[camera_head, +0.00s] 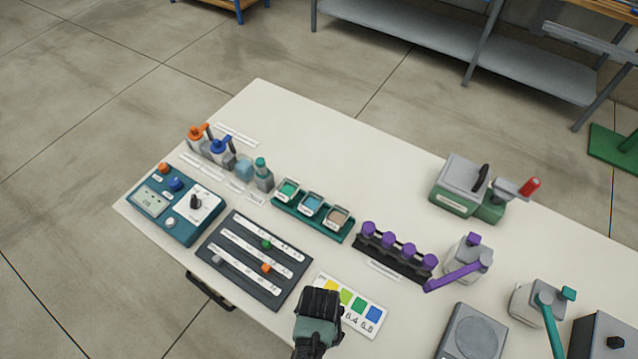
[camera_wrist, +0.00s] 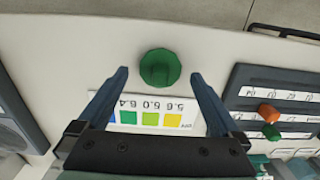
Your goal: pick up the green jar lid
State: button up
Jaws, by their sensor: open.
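The green jar lid (camera_wrist: 160,67) is a round disc with a raised grip in its middle. In the wrist view it lies on the white table, between the colour chart and the table edge. My gripper (camera_wrist: 160,73) is open, with one finger to each side of the lid in that view. The fingers look apart from the lid; their height above it is hard to judge. In the head view my gripper (camera_head: 318,305) is at the table's front, over part of the colour chart, and the lid is not visible there.
The colour chart (camera_head: 372,317) lies beside my gripper. A dark slider panel (camera_head: 250,283) is to its left, and a grey scale-like plate (camera_head: 474,335) to its right. Purple-capped vials (camera_head: 388,240) stand behind. The table's back strip (camera_head: 320,140) is clear.

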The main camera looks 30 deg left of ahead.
jog(key=shift+f, duration=0.85)
jog(key=c, duration=1.3)
notch_tip(320, 180, up, 14)
jog(key=p, duration=0.4)
jog(key=shift+p, duration=0.4)
